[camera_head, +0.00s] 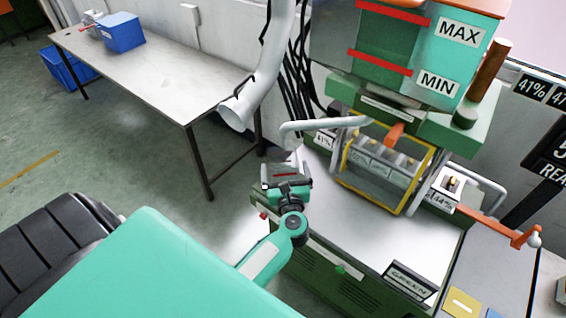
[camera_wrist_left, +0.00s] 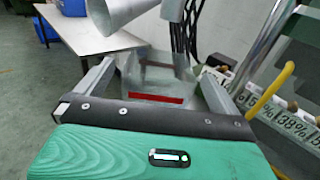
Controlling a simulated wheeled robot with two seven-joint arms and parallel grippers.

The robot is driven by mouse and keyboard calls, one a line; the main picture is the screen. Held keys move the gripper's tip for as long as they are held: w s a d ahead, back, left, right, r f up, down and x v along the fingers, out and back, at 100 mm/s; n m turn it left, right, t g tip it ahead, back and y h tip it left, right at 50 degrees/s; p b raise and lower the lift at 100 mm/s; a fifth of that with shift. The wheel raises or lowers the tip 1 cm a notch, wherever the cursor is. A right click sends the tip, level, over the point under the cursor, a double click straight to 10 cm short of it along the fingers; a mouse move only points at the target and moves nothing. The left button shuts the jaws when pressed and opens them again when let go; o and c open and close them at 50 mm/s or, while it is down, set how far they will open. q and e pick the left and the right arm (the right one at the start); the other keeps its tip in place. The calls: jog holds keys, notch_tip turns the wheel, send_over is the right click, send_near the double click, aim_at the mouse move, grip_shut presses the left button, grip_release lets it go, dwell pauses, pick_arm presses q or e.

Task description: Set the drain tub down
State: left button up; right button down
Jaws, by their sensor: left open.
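A grey, see-through tub (camera_wrist_left: 158,72) with a red band across its near side shows in the left wrist view, between and beyond the two fingers; I take it to be the drain tub. In the head view it is small and mostly hidden by my gripper at the left end of the green machine. My left gripper (camera_head: 286,172) is open, with one finger at each side of the tub in the left wrist view (camera_wrist_left: 155,88). I cannot tell whether the fingers touch it or exactly what bears it. My right gripper is not in view.
The green machine's bench (camera_head: 375,225) carries a yellow-framed guard (camera_head: 386,166) under a tank marked MAX and MIN. A grey duct (camera_head: 262,75) hangs close behind my gripper. A table (camera_head: 160,72) with a blue box (camera_head: 122,32) stands left; floor before it is clear.

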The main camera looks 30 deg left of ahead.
pick_arm(q)
jog(key=b+v, duration=0.2)
jog(key=v, duration=0.4)
jog(key=shift+s+d, duration=0.2)
